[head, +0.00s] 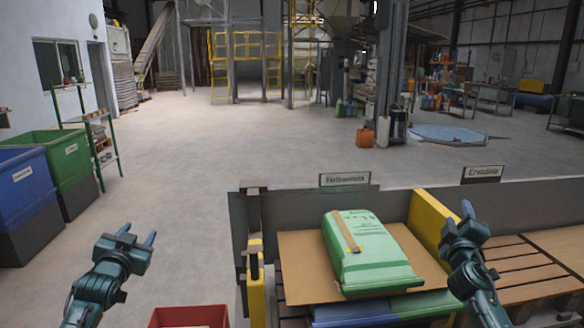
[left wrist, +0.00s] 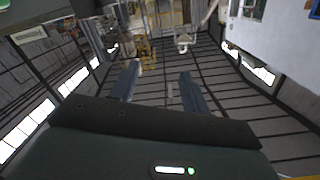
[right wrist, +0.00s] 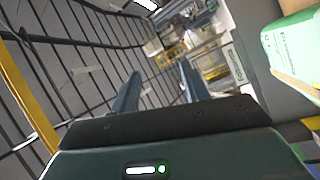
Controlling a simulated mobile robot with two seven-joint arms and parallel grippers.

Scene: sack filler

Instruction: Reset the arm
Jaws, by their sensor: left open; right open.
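My left gripper (head: 138,238) is raised over the floor at the lower left of the head view. It is open and empty, and its two fingers (left wrist: 160,85) stand apart in the left wrist view. The green sack (head: 375,262) with a tan strip lies on a cardboard sheet (head: 300,262). The sack also shows in the right wrist view (right wrist: 295,50).
A grey panel (head: 290,215) with two signs stands behind the sack. A yellow divider (head: 428,225) separates the cardboard from a wooden pallet (head: 530,265). A red bin (head: 188,317) is at the bottom. Blue (head: 25,180) and green (head: 68,155) bins stand left. The middle floor is clear.

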